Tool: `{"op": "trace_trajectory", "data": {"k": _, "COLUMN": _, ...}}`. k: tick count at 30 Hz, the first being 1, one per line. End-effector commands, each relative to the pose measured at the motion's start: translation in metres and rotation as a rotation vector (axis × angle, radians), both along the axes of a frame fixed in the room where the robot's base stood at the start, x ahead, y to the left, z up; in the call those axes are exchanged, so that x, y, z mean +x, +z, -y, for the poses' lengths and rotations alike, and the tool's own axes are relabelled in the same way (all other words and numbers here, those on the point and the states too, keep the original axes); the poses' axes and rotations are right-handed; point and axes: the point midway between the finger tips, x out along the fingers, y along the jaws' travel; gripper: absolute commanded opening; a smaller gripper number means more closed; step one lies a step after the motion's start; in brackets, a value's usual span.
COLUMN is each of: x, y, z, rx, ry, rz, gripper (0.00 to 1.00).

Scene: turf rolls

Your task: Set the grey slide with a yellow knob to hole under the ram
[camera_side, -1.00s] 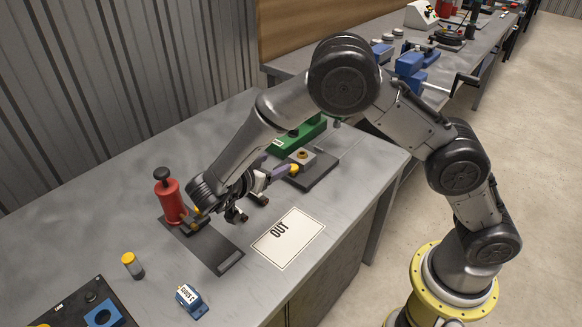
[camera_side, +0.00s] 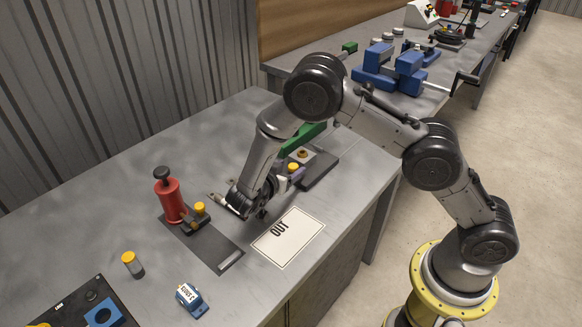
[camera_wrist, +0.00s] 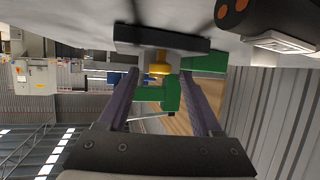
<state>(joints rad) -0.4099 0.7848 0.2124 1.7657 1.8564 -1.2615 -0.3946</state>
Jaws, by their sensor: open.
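The grey slide (camera_side: 305,157) carries a brass-coloured ring and has a yellow knob (camera_side: 293,167) at its near end. It sits on a dark base plate (camera_side: 319,174) beside a green press (camera_side: 303,137), partly hidden by my arm. In the wrist view the yellow knob (camera_wrist: 160,64) shows between the fingers of my gripper (camera_wrist: 161,76), with the green press (camera_wrist: 172,92) behind. Contact with the knob cannot be told. Where the hole stands relative to the ram is unclear.
A red press (camera_side: 171,200) with its own yellow-knobbed slide (camera_side: 196,215) stands left of my wrist. The OUT card (camera_side: 289,237) lies flat in front. A yellow-capped cylinder (camera_side: 132,264) and a blue block (camera_side: 191,299) stand farther left.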

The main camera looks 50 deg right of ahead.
Motion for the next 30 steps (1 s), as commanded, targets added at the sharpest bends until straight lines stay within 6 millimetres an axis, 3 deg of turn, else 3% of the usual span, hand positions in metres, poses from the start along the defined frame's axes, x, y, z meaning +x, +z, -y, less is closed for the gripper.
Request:
{"op": "trace_trajectory", "data": {"k": 6, "x": 0.004, "y": -0.006, "z": 0.015, "rx": 0.001, "ry": 0.0, "rz": 0.0, "gripper": 0.66}}
{"op": "trace_trajectory", "data": {"k": 15, "x": 0.004, "y": -0.007, "z": 0.016, "rx": 0.001, "ry": 0.001, "rz": 0.0, "gripper": 0.66}}
{"op": "trace_trajectory", "data": {"k": 26, "x": 0.004, "y": -0.007, "z": 0.016, "rx": 0.001, "ry": 0.001, "rz": 0.0, "gripper": 0.01}}
{"op": "trace_trajectory", "data": {"k": 30, "x": 0.004, "y": -0.006, "z": 0.016, "rx": 0.001, "ry": 0.001, "rz": 0.0, "gripper": 0.0}}
